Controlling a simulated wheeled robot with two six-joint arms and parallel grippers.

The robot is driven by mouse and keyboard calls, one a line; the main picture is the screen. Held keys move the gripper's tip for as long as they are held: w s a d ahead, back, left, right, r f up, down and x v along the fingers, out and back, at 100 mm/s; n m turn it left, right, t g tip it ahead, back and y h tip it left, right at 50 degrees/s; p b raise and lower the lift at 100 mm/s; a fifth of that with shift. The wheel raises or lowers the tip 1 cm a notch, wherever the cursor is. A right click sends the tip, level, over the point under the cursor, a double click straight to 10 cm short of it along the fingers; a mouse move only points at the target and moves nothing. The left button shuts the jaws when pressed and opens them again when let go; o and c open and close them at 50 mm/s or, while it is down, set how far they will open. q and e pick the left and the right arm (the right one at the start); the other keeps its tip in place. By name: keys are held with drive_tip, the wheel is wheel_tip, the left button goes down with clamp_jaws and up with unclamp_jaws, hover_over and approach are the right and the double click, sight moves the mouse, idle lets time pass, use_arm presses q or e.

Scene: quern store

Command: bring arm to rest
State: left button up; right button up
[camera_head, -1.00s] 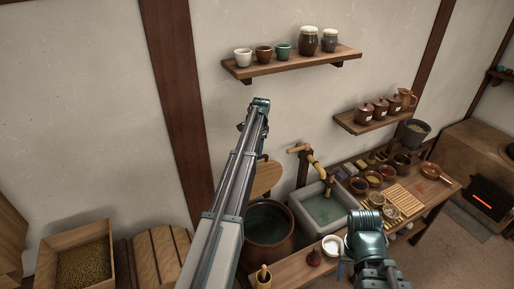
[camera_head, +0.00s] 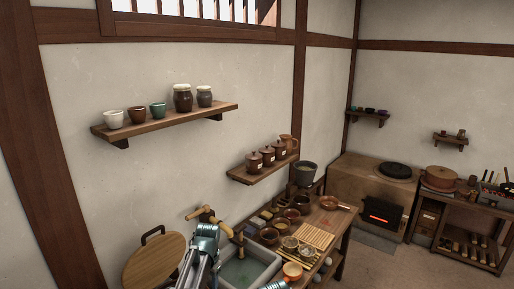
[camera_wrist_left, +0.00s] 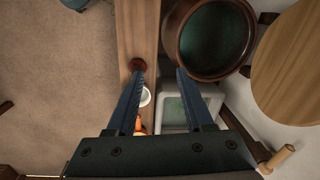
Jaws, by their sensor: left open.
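My left gripper (camera_wrist_left: 160,72) is open in the left wrist view, with nothing between its two dark fingers. It points down over the wooden counter (camera_wrist_left: 130,25) and the grey basin (camera_wrist_left: 173,112). A small red-brown object (camera_wrist_left: 137,64) lies by the left fingertip in that view; I cannot tell if they touch. In the head view a teal and white arm part of mine (camera_head: 203,245) rises at the bottom, in front of the basin. A little teal of my body shows at the bottom edge. My right gripper is not seen.
A brown pot (camera_wrist_left: 175,30) and round wooden lid (camera_wrist_left: 290,65) are beside the basin. A bamboo spout (camera_head: 209,220) stands over it. Bowls and a slatted mat (camera_head: 312,236) cover the counter. A wall shelf (camera_head: 165,122) holds cups and jars. A stove (camera_head: 365,190) glows at the back.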

use_arm(q)
drive_tip(key=s+d+f+n+b, duration=0.1)
drive_tip(key=s+d+f+b, duration=0.3)
drive_tip(key=s, duration=0.7)
drive_tip(key=s+d+f+b, duration=0.5)
drive_tip(key=s+d+f, duration=0.1)
drive_tip(key=s, duration=0.5)
drive_tip(key=shift+d+f+n, duration=0.35)
drive_tip(key=shift+f+n, duration=0.05)
drive_tip(key=shift+f, duration=0.3)
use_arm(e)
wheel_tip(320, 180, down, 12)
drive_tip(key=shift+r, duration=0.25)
